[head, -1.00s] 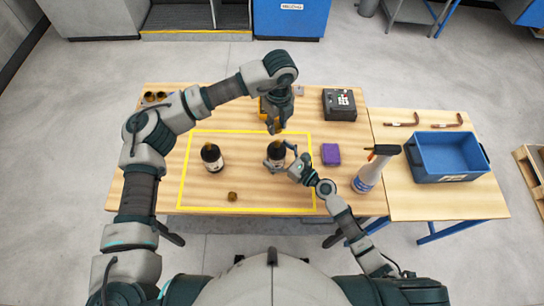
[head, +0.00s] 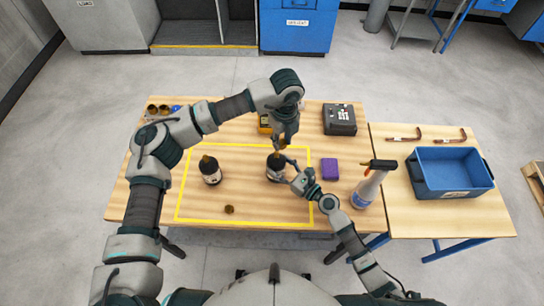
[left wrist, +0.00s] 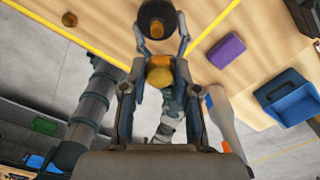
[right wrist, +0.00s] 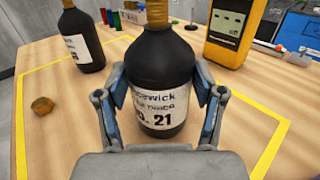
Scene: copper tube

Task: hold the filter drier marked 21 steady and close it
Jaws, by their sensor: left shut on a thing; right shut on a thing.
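The filter drier marked 21 (right wrist: 163,75) is a black bottle with a white label. It stands upright on the table; it also shows in the head view (head: 274,172). My right gripper (head: 282,166) is shut on its body from the side, with a finger on each side in the right wrist view (right wrist: 164,100). My left gripper (head: 281,147) is directly above the drier, shut on a brass-coloured cap (left wrist: 160,74). A brass-coloured neck (right wrist: 158,14) tops the drier. I cannot tell whether the cap touches the neck.
A second black drier (head: 211,172) stands to the left, and a loose brass cap (head: 229,209) lies in front, inside the yellow outline. A yellow meter (right wrist: 236,30) stands behind. A purple block (head: 329,169), spray bottle (head: 369,186) and blue crate (head: 451,176) are right.

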